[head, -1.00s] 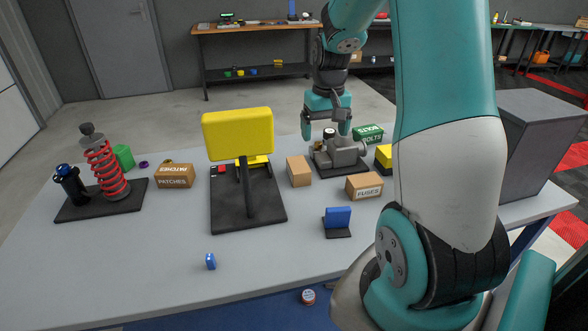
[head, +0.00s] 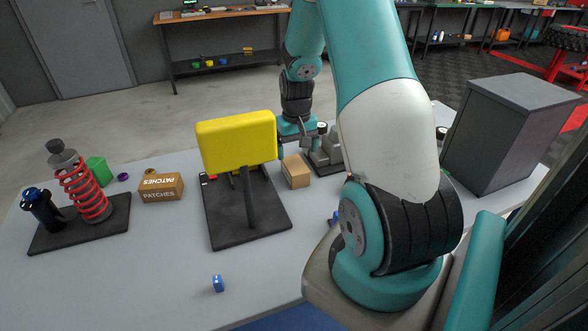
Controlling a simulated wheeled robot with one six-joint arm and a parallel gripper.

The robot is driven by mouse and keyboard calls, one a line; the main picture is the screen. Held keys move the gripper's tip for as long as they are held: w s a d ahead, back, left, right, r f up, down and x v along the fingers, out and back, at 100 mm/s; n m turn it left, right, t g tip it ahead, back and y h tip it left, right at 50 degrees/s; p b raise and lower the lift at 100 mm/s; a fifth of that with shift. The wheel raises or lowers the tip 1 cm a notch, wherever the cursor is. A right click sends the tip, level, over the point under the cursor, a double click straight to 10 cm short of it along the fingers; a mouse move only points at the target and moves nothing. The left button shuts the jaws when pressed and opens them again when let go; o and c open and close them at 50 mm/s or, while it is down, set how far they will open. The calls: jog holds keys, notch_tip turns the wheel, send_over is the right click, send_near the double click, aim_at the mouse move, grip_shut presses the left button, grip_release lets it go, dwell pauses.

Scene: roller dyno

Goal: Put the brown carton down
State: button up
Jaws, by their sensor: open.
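A plain brown carton (head: 296,171) stands upright on the grey table, just right of the black base under the yellow panel. My gripper (head: 301,143) is open, just behind and above the carton in the picture. One finger shows close to the carton's far left top edge; I cannot tell if it touches. No carton is seen between the fingers. A second brown carton, marked PATCHES (head: 161,188), stands farther left on the table.
The yellow panel (head: 236,141) stands close left of my gripper. A grey metal device (head: 327,150) is close right, partly hidden by my arm. A red coil spring (head: 84,190) and a small blue item (head: 218,284) are at left.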

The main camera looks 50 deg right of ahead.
aim_at(295, 164)
jog(key=f+p, duration=0.1)
jog(key=f, duration=0.7)
jog(key=shift+a+p, duration=0.2)
jog(key=shift+p, duration=0.15)
jog(key=shift+r, duration=0.1)
jog(key=c, duration=1.1)
notch_tip(295, 164, up, 19)
jog(key=shift+r+b, duration=0.2)
jog(key=shift+b, duration=0.8)
jog(key=shift+s+r, duration=0.1)
jog(key=shift+r, duration=0.2)
